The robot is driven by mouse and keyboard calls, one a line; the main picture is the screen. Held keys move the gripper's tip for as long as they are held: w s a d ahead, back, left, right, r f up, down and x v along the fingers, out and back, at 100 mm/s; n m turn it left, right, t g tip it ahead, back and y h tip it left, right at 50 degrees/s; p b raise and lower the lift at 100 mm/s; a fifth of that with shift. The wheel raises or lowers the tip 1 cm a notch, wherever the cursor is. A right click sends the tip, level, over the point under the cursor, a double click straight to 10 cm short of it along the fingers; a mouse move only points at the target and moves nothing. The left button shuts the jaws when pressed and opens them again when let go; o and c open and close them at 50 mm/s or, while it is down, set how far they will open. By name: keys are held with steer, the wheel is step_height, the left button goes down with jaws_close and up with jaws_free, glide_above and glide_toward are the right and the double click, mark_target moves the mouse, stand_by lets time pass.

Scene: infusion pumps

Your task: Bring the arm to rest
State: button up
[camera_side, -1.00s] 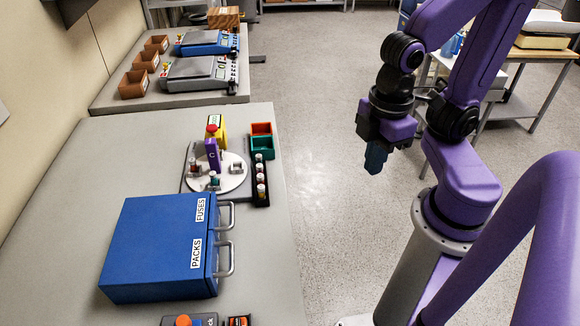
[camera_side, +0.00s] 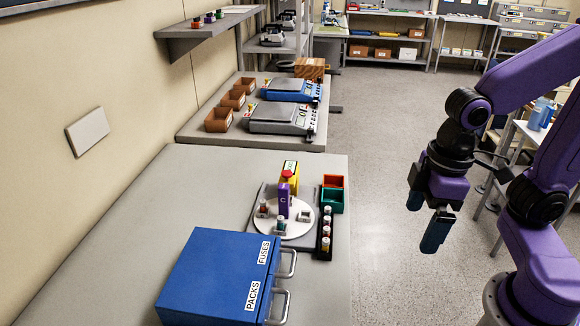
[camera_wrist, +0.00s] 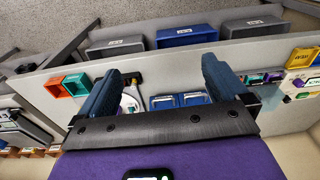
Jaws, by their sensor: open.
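My gripper (camera_side: 428,216) hangs over the floor to the right of the near bench in the side view, with its two blue fingers apart. The wrist view also shows my gripper (camera_wrist: 158,88) with its fingers spread wide and nothing held between them. It is clear of the bench and touches nothing that I can see. My purple arm stands at the right of the side view, bent at its joints.
The near bench (camera_side: 130,235) holds a blue cabinet (camera_side: 215,275), a white round plate (camera_side: 290,232), a black vial rack (camera_side: 325,238) and red and teal bins (camera_side: 332,200). Pumps (camera_side: 285,118) stand on the bench behind. Floor (camera_side: 385,130) between bench and arm is free.

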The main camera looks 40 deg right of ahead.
steer(key=w+a+r+m+t+y, duration=0.1)
steer(key=w+r+m, duration=0.3)
steer(key=w, duration=0.5)
steer(key=w+a+r+m+t, duration=0.1)
steer(key=w+r+m, duration=0.2)
steer(key=w+m, duration=0.45)
steer(key=w+d+r+m+t, duration=0.1)
steer(key=w+d+r+m, duration=0.2)
steer(key=w, duration=0.4)
steer(key=w+d+r+m+t, duration=0.1)
steer(key=w+d+r+m, duration=0.1)
steer(key=w+d+m, duration=0.35)
steer(key=w+a+f+n, duration=0.1)
steer(key=w+a+f, duration=0.1)
steer(key=w+f, duration=0.3)
step_height(320, 180, down, 4)
steer(key=shift+w+a+f+h, duration=0.2)
steer(key=shift+w+a+h, duration=0.05)
steer(key=shift+a+h, duration=0.05)
steer(key=shift+r, duration=0.1)
